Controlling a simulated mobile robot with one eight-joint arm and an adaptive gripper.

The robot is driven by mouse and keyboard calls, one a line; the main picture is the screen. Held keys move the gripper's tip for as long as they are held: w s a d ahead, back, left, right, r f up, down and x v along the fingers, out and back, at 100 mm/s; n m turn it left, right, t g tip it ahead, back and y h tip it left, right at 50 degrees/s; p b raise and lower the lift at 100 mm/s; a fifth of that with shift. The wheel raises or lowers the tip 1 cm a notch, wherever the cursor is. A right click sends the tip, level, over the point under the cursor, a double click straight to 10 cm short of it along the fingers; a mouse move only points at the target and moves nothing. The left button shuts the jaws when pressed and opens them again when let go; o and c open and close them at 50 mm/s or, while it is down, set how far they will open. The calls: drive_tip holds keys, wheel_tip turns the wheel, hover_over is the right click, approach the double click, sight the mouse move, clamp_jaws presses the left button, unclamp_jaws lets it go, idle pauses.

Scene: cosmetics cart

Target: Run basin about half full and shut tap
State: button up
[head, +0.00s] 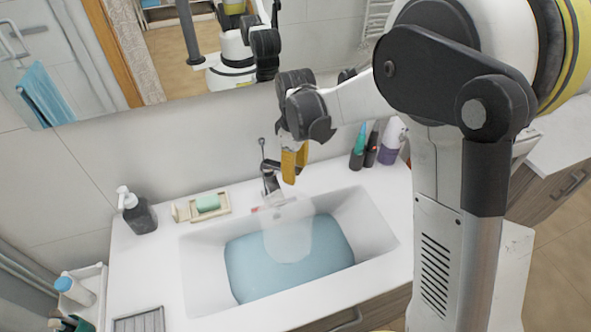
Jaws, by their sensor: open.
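The white rectangular basin (207,268) is set in the counter and holds blue water (247,275), its surface partway up the walls. The chrome tap (269,184) stands at the basin's back edge, with a thin lever upright above it. A pale translucent stream (288,232) shows below the spout and reaches the water. My gripper (292,170), with yellow fingers, is open and empty. It hangs just right of the tap in the picture, above the back of the basin. Whether it touches the tap cannot be told.
A dark soap dispenser (138,213) and a soap dish (203,207) with green soap stand left of the tap. Several bottles (372,145) stand at the back right. A mirror (210,50) is behind. A white cart (88,285) with bottles is at lower left.

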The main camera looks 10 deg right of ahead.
clamp_jaws()
drive_tip(key=shift+r, duration=0.1)
drive_tip(key=r+h, duration=0.1)
drive_tip(key=r+g+h, duration=0.1)
drive_tip(key=a+r+g+h, duration=0.1)
drive_tip(key=shift+w+h, duration=0.3)
drive_tip(key=shift+w, duration=0.05)
unclamp_jaws()
drive_tip(key=shift+r, duration=0.1)
